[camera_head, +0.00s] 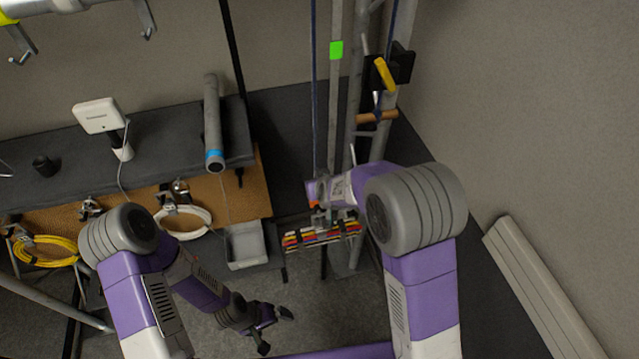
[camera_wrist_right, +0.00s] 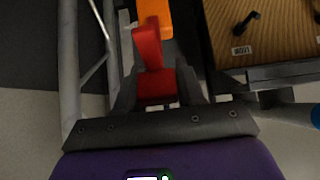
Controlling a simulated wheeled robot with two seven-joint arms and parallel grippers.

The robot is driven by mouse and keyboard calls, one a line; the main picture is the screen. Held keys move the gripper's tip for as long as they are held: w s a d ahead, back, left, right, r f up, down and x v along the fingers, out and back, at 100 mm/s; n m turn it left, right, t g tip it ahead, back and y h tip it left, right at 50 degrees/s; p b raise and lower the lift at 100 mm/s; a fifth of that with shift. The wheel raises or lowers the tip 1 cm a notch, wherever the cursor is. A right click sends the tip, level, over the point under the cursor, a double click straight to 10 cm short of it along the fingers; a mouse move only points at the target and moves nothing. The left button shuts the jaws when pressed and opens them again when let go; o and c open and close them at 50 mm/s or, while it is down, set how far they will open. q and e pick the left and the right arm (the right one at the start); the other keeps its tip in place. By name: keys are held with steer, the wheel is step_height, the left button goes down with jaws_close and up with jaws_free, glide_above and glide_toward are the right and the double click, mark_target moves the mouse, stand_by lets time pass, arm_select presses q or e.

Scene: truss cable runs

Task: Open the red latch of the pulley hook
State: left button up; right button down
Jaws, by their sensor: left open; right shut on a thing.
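The red latch (camera_wrist_right: 148,48) stands between the fingers of my right gripper (camera_wrist_right: 157,84) in the right wrist view. The gripper is shut on its lower part, and the upper part sticks out beyond the fingers. An orange part (camera_wrist_right: 155,14), which looks like the hook's body, shows just beyond it. In the head view a small orange-red bit (camera_head: 315,204) shows by the blue rope, at the end of my right arm; the hook is mostly hidden there. My left gripper (camera_head: 276,331) is open and empty, low over the floor.
The blue rope (camera_head: 314,90) runs down beside the metal truss (camera_head: 360,140). A rack of colourful cables (camera_head: 320,233) sits below the right gripper. A bench (camera_head: 60,150) with a grey tray (camera_head: 247,243), coiled cables and a grey tube (camera_head: 213,115) is at left.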

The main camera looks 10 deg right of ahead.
steer(key=shift+f, duration=0.2)
stand_by(0.3)
steer(key=c, duration=1.1)
jaws_free()
steer(key=shift+c, duration=0.2)
steer(key=o, duration=0.4)
steer(key=shift+w, duration=0.2)
steer(key=p+v, duration=0.1)
steer(key=v, duration=0.6)
steer(key=shift+a, duration=0.1)
steer(key=shift+s+r+p, duration=0.25)
steer(key=shift+p, duration=0.05)
steer(key=shift+c, duration=0.3)
